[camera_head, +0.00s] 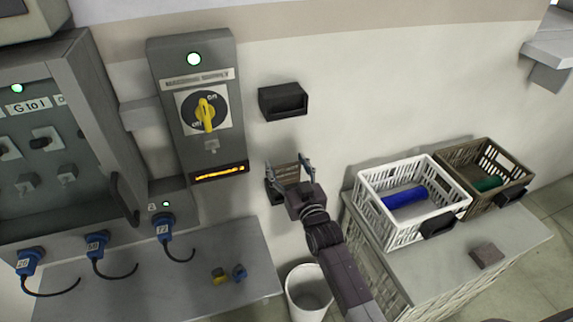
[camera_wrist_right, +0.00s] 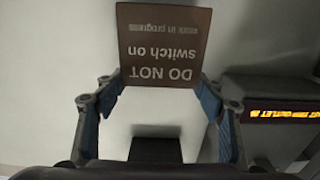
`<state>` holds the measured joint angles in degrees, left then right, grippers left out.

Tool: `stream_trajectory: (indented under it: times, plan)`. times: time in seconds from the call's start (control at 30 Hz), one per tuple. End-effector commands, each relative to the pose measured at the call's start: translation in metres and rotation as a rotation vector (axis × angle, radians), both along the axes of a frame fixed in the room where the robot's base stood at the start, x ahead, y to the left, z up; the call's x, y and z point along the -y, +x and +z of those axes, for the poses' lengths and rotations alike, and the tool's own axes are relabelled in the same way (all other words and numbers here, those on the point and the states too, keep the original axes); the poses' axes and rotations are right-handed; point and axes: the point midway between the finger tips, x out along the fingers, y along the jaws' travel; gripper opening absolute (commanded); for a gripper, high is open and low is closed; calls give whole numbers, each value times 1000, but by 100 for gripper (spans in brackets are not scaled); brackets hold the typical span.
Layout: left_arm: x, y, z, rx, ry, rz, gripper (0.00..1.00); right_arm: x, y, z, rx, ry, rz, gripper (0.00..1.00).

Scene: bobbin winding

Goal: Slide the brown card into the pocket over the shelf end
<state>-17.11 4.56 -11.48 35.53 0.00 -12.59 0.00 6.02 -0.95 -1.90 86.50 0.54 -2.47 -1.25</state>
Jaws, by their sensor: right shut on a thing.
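The brown card (camera_wrist_right: 163,45), printed "DO NOT switch on, work in progress", is between the fingers of my right gripper (camera_wrist_right: 162,95), which is shut on it at its sides. In the wrist view its print is upside down. In the head view the card (camera_head: 287,171) is in front of the wall, held by my right gripper (camera_head: 292,171). A lower black pocket (camera_head: 272,193) is partly hidden behind the card and gripper; I cannot tell whether they touch. An upper black pocket (camera_head: 283,101) on the wall is empty. My left gripper is out of view.
A grey switch box (camera_head: 160,85) with a yellow knob and lit display (camera_head: 220,174) is left of the card. A grey shelf (camera_head: 200,270) runs below it. A white bin (camera_head: 309,290) stands below. White (camera_head: 385,222) and brown (camera_head: 455,158) crates stand on the right counter.

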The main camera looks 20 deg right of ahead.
Motion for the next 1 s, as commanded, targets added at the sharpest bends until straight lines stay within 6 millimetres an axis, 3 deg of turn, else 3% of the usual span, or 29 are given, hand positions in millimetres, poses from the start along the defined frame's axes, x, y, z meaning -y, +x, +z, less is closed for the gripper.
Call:
stream_trajectory:
  times: [0.53,1.0]
  plan:
    - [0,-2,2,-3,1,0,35,0,-1,-1,0,0,0,44]
    - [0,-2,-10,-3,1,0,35,0,-1,-17,0,0,0,44]
